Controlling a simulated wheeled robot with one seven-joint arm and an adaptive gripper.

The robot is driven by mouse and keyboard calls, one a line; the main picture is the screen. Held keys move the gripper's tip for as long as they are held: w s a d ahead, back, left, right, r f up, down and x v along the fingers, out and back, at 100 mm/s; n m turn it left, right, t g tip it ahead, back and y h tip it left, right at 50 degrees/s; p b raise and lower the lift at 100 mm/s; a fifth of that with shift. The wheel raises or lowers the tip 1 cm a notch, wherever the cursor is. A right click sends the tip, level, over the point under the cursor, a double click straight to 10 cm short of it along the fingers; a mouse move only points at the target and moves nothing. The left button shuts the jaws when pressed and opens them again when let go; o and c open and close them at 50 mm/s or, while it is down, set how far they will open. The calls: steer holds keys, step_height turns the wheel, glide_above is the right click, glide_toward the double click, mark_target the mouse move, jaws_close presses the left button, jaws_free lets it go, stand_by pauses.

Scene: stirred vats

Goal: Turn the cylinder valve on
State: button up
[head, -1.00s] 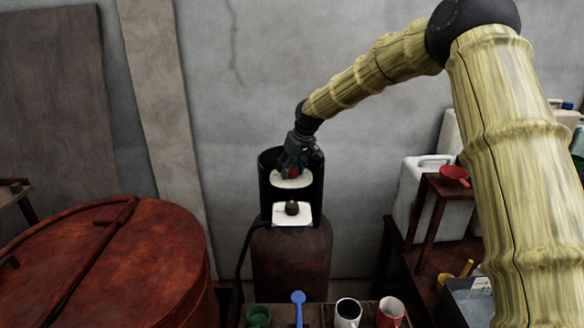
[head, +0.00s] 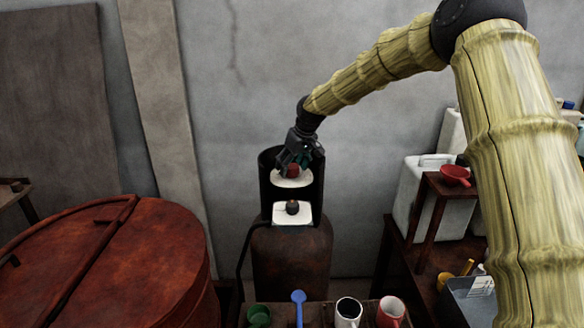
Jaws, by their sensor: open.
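The cylinder (head: 292,262) is a rusty brown bottle standing against the wall, with a dark open-fronted collar (head: 265,188) on top. Inside the collar are two white plates, the upper one (head: 291,184) and the lower one (head: 283,218). A red knob, the likely valve handle (head: 293,170), sits above the upper plate. A dark round knob (head: 292,207) sits on the lower plate. My gripper (head: 295,163) points down into the collar from above, open, with its fingers around or just above the red knob. I cannot tell whether they touch it.
A large red lidded vat (head: 150,255) stands at the left. At the front, a bench holds a green cup (head: 258,315), a blue spoon-like tool (head: 298,305) and two mugs (head: 348,312). White canisters (head: 415,200) and a small stand with a red funnel (head: 455,174) are at the right.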

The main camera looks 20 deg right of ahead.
steer(key=v, duration=1.1)
